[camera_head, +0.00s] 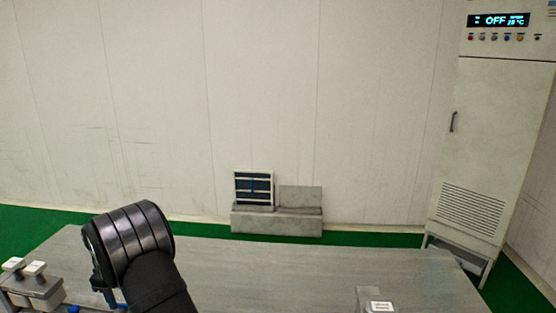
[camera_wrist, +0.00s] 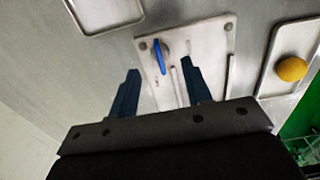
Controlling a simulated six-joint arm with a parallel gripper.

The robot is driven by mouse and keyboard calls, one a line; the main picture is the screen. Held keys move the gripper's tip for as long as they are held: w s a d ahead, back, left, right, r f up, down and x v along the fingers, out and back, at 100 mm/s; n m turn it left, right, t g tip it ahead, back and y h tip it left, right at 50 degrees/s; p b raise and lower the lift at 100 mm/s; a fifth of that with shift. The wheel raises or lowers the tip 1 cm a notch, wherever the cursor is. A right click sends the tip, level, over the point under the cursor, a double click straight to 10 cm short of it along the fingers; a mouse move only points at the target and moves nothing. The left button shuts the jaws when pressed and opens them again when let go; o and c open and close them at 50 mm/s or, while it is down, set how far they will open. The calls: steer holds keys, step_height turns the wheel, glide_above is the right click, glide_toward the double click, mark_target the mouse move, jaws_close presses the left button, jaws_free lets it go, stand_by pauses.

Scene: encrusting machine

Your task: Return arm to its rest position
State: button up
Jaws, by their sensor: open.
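In the wrist view my gripper (camera_wrist: 160,66) has its two dark blue fingers spread apart with nothing between them. Beyond the fingertips is a pale plate (camera_wrist: 205,40) with a blue lever (camera_wrist: 159,56), bolts at its corners and slots. I cannot tell how far the fingers are from the plate. In the head view my black arm rises at the lower left, over the near edge of the grey table (camera_head: 300,275). Only a small blue part of the gripper shows there; the rest is hidden.
A tray (camera_wrist: 262,90) with an orange ball (camera_wrist: 291,69) lies at the right of the wrist view, and another tray (camera_wrist: 105,27) at the top left. A switch block (camera_head: 36,284) stands at the table's left. A tall cabinet (camera_head: 490,140) reads OFF. The table's middle is clear.

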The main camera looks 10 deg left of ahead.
steer(key=shift+f, duration=1.8)
steer(key=shift+r, duration=0.15)
step_height(320, 180, up, 17)
step_height(320, 180, down, 17)
steer(key=shift+f, duration=0.2)
steer(key=m, duration=0.8)
steer(key=shift+r+m, duration=0.1)
steer(key=shift+m, duration=0.2)
steer(key=m, duration=0.3)
steer(key=shift+m, duration=0.4)
steer(key=m, duration=0.4)
